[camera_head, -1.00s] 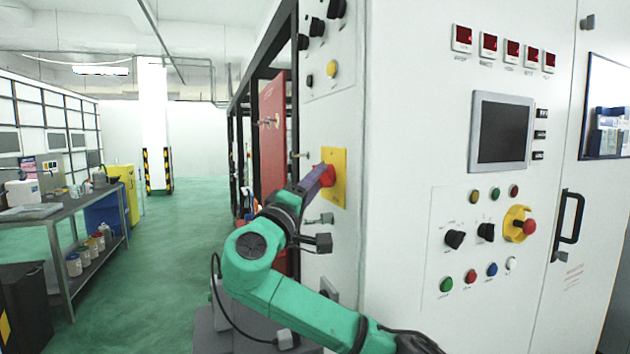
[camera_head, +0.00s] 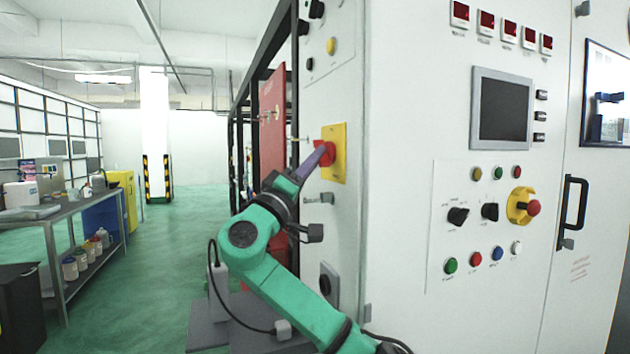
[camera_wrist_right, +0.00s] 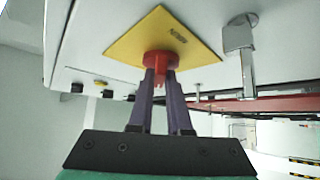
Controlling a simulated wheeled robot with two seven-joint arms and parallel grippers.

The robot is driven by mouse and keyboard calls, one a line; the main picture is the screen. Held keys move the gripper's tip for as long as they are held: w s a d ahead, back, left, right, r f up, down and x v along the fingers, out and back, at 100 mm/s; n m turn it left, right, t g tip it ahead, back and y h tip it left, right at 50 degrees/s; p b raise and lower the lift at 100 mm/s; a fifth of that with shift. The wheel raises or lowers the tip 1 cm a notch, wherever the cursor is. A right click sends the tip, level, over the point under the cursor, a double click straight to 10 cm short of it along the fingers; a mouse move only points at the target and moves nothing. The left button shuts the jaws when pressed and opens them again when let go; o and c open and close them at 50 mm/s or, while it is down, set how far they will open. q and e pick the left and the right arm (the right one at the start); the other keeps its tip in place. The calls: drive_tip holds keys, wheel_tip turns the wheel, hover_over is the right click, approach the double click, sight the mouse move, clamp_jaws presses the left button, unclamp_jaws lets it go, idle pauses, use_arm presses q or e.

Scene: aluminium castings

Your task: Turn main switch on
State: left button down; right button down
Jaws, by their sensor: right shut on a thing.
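The main switch is a red rotary knob (camera_head: 326,152) on a yellow plate (camera_head: 338,168) on the narrow side of the white cabinet. My right gripper (camera_head: 318,156) reaches up to it from below in the head view. In the right wrist view, the purple fingers (camera_wrist_right: 160,82) are shut on the red knob (camera_wrist_right: 161,62), one on each side, in front of the yellow plate (camera_wrist_right: 150,38). The knob's exact turn angle is partly hidden by the fingers. My left gripper is not in view.
A metal latch (camera_head: 318,199) sits just below the plate, close to my right wrist; it also shows in the right wrist view (camera_wrist_right: 240,45). The cabinet front carries a screen (camera_head: 502,108) and an emergency stop (camera_head: 532,207). A bench (camera_head: 62,222) stands left, with open green floor between.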

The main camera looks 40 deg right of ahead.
drive_tip(key=m+g+h, duration=0.1)
drive_tip(key=m+g, duration=0.2)
drive_tip(key=m+g+b, duration=0.1)
drive_tip(key=m+g, duration=0.2)
drive_tip(key=m+g+h, duration=0.1)
drive_tip(key=m+g, duration=0.1)
drive_tip(key=m, duration=0.2)
drive_tip(key=shift+w+d+f+g+h, duration=0.1)
drive_tip(key=shift+w+f+g+h, duration=0.05)
drive_tip(key=shift+w+g+h, duration=0.2)
drive_tip(key=m+g+p, duration=0.1)
drive_tip(key=m+g, duration=0.3)
drive_tip(key=shift+w+m, duration=0.15)
drive_tip(key=shift+m, duration=0.15)
use_arm(q)
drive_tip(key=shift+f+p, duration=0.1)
drive_tip(key=shift+p, duration=0.4)
use_arm(e)
drive_tip(key=shift+m+g+y, duration=0.45)
drive_tip(key=shift+m+g, duration=0.55)
drive_tip(key=shift+g, duration=0.05)
drive_tip(key=shift+f, duration=0.1)
drive_tip(key=shift+m, duration=0.3)
drive_tip(key=c, duration=0.9)
unclamp_jaws()
drive_tip(key=shift+o, duration=0.2)
